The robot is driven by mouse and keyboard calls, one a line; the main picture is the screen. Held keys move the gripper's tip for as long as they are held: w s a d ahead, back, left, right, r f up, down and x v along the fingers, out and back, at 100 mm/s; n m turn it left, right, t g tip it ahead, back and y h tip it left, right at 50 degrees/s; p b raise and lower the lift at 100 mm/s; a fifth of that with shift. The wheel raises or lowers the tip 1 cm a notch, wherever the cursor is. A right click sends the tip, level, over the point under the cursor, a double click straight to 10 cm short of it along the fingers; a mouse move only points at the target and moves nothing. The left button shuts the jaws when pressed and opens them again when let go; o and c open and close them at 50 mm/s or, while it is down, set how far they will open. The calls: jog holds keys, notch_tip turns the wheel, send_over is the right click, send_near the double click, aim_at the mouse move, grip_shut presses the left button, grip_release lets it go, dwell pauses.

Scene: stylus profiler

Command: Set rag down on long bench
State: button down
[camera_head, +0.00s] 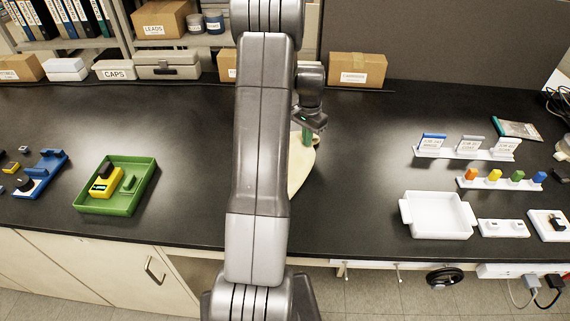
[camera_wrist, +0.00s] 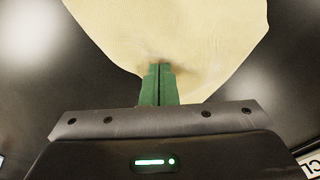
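The rag (camera_wrist: 175,32) is a pale yellow cloth. In the wrist view it spreads out from my gripper (camera_wrist: 159,72), whose green fingers are closed together on its near edge. In the head view the rag (camera_head: 300,172) shows partly beside my arm, below the gripper (camera_head: 307,143); my arm hides its left part. The long bench (camera_head: 360,140) is a black worktop running across the head view. The rag is over the bench; I cannot tell whether it touches the surface.
A green tray (camera_head: 140,205) with a yellow device stands at the left. A white tray (camera_head: 437,216), label stands (camera_head: 465,152) and a rack of coloured pieces (camera_head: 500,184) are at the right. Cardboard boxes (camera_head: 357,69) line the back. The bench between my arm and the white tray is clear.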

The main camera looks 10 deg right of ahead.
notch_tip(320, 180, up, 9)
jog(key=p, duration=0.4)
jog(key=shift+f, duration=0.15)
notch_tip(320, 180, down, 10)
jog(key=b, duration=0.4)
jog(key=shift+r+b, duration=0.25)
jog(key=shift+b, duration=0.15)
notch_tip(320, 180, up, 6)
jog(key=p, duration=0.4)
jog(key=shift+f, duration=0.2)
